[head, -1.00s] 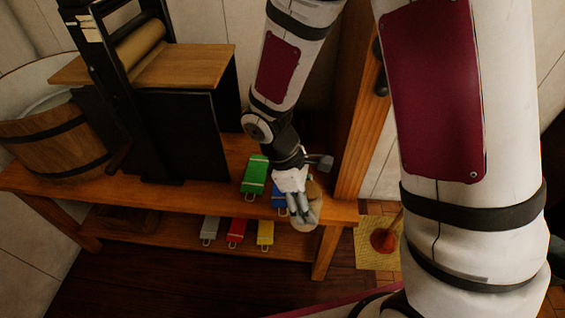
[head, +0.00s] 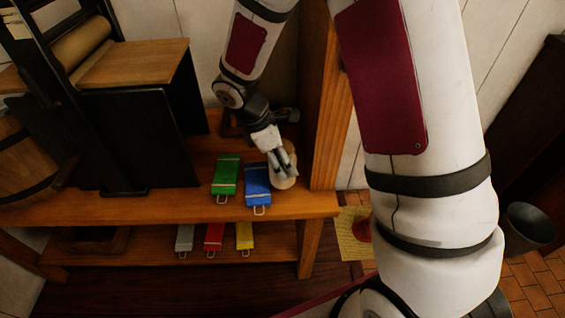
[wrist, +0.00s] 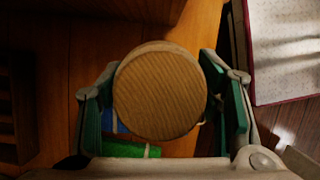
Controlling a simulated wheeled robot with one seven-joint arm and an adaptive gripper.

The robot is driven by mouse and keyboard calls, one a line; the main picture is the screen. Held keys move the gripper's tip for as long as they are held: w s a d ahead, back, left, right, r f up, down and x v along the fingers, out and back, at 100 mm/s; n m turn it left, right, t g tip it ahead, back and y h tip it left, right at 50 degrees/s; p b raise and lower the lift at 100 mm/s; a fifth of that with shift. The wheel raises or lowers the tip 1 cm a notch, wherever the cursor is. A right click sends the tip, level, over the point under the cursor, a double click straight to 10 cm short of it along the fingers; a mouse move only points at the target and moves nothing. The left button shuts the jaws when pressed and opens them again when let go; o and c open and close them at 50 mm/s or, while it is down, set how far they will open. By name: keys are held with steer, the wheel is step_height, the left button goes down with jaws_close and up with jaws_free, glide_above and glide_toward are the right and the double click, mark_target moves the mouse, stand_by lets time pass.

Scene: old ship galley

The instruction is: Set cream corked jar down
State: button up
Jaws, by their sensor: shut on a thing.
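The cream corked jar (head: 285,179) is at the right end of the wooden bench's upper shelf (head: 300,204), beside the blue box. My gripper (head: 281,163) is shut on it from above. In the wrist view the jar's round cork top (wrist: 160,92) sits between the two fingers of my gripper (wrist: 163,98), with the shelf wood below. The jar looks upright and at or just above the shelf; I cannot tell whether its base touches. Its lower body is mostly hidden by the cork in the wrist view.
A green box (head: 226,175) and a blue box (head: 257,183) lie left of the jar. A wooden post (head: 331,110) rises close on the right. Grey, red and yellow boxes (head: 214,236) lie on the lower shelf. A black press (head: 130,130) stands at left.

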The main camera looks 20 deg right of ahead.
steer(key=shift+w+d+f, duration=0.1)
steer(key=shift+w+d, duration=0.15)
steer(key=shift+w, duration=0.4)
steer(key=shift+w+d+f, duration=0.1)
steer(key=shift+w+d, duration=0.15)
steer(key=shift+w, duration=0.35)
steer(key=shift+f+b, duration=0.8)
steer(key=shift+f, duration=0.85)
steer(key=shift+f, duration=0.1)
steer(key=o, duration=1.7)
steer(key=shift+f, duration=0.1)
steer(key=p+v, duration=0.3)
steer(key=v, duration=0.9)
steer(key=shift+r, duration=0.2)
